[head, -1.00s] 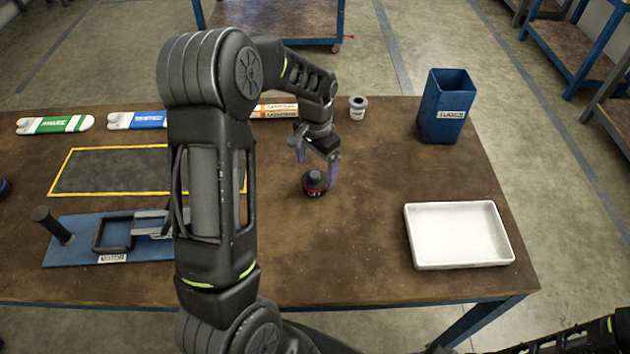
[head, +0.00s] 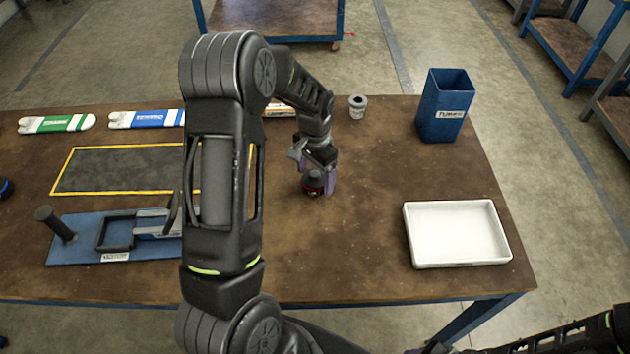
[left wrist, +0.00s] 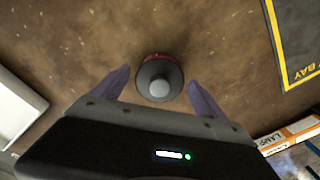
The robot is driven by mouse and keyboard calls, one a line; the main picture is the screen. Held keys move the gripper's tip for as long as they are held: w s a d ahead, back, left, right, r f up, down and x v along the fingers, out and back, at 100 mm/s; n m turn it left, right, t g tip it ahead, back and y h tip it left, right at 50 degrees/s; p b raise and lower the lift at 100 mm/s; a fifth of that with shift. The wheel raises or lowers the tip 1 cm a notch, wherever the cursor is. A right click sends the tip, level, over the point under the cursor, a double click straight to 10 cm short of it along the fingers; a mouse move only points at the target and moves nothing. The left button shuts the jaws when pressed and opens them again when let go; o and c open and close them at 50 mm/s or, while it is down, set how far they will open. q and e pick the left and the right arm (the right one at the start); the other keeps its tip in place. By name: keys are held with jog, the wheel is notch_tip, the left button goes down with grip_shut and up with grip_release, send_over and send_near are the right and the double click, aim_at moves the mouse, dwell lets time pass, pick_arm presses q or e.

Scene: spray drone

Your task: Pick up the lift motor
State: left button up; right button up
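The lift motor (head: 313,183) is a small black cylinder with a red band, standing upright on the brown table. In the left wrist view the lift motor (left wrist: 159,80) shows from above, with a grey round top. My left gripper (head: 317,181) is down at the motor, pointing at the table. In the left wrist view its purple fingers (left wrist: 158,88) are apart, one on each side of the motor, with a gap visible on both sides. My right gripper is not in view; only part of the right arm shows at the bottom right.
A white tray (head: 458,262) and a blue bin (head: 443,108) stand at the right. A small grey cup (head: 357,107) is behind the gripper. A yellow-edged mat (head: 120,170) and a blue fixture board (head: 80,245) lie at the left. The table around the motor is clear.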

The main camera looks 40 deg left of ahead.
pick_arm(q)
grip_shut()
dwell(0.8)
